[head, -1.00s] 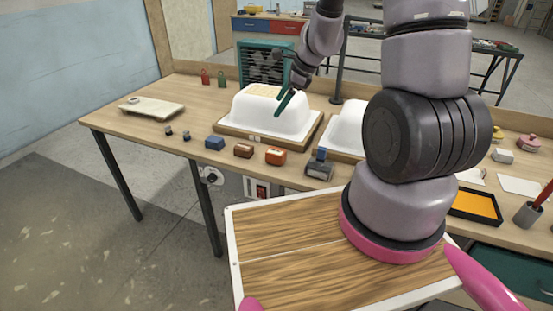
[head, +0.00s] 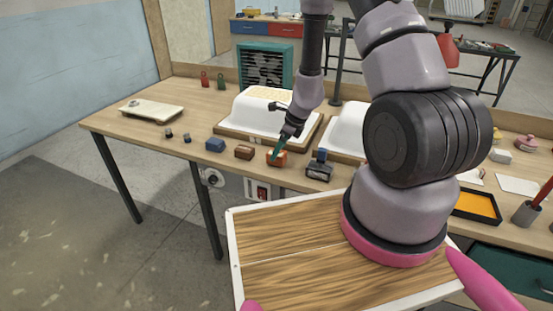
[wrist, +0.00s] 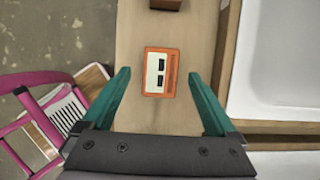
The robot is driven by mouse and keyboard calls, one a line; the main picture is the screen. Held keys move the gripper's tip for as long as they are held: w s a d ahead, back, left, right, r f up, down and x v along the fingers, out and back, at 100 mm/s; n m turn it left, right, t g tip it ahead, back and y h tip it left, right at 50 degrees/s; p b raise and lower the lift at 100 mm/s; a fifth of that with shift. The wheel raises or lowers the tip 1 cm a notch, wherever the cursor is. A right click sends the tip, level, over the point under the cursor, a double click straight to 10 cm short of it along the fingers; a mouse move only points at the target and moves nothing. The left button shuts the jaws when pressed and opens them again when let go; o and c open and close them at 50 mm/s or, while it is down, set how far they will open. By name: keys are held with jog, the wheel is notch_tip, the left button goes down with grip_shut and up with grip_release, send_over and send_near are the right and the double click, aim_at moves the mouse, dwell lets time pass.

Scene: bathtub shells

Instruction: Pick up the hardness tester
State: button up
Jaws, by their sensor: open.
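An orange box-shaped device (head: 277,160), apparently the hardness tester, lies on the bench near its front edge. In the wrist view the orange device (wrist: 161,71) shows a cream face with two dark windows. My gripper (head: 279,150) is above it, with the green fingers pointing down. In the wrist view my gripper (wrist: 159,77) is open and empty, one finger on each side of the device's outline. Both fingers appear apart from it. In the head view the fingers hide part of the device.
A brown block (head: 244,152) and a blue block (head: 215,145) lie left of the device. A dark device (head: 319,168) lies to its right. A white tub shell (head: 248,115) stands behind on a wooden base. The bench's front edge is close.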

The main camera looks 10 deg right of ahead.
jog(key=x, duration=0.3)
jog(key=shift+f, duration=0.15)
grip_shut()
notch_tip(320, 180, up, 10)
jog(key=shift+r, duration=0.1)
dwell(0.6)
jog(key=c, duration=0.7)
grip_release()
jog(key=shift+c, duration=0.2)
jog(key=c, duration=0.5)
